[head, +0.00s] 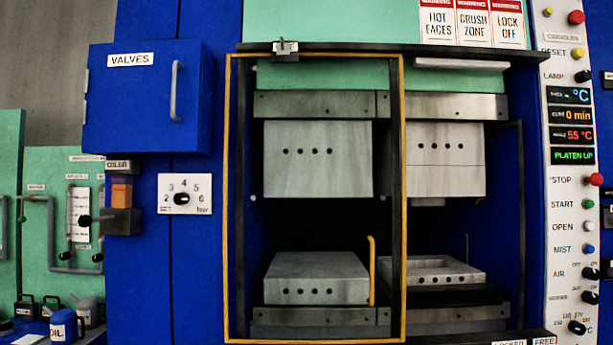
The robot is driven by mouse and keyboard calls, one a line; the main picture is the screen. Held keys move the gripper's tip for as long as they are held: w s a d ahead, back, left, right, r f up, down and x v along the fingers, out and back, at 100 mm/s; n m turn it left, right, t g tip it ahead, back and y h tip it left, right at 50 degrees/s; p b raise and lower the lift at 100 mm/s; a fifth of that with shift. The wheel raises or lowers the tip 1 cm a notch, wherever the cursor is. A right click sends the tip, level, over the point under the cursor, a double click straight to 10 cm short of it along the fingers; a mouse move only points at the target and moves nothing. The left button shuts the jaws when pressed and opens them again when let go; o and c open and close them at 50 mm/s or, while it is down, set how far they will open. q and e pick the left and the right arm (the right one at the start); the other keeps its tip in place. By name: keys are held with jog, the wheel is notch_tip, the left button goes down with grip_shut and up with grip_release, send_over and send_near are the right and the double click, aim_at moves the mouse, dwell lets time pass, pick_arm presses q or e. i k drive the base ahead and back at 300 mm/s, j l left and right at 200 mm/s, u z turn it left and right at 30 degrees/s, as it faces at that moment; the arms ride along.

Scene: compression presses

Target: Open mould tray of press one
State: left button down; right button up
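The press shows head-on in the head view. A yellow-framed guard door (228,200) with a yellow upright handle (372,270) stands in front of its left part. Behind that frame, a grey lower block (315,278) with a row of holes sits below a raised grey upper block (318,158), with a dark gap between. To the right, a lower block with a recessed top (432,270), perhaps the mould tray, sits under another raised block (445,160). I cannot tell which part is the tray of press one. Neither gripper is in view.
A control panel (572,200) at the right reads "PLATEN UP" and 55 °C. A strip marked "LOCKED" and "FREE" (530,342) runs below. A blue valve cabinet (150,97) is shut at the left. An oil can (62,327) and other containers stand at lower left.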

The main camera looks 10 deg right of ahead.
aim_at(438, 281)
jog(key=z, duration=1.25)
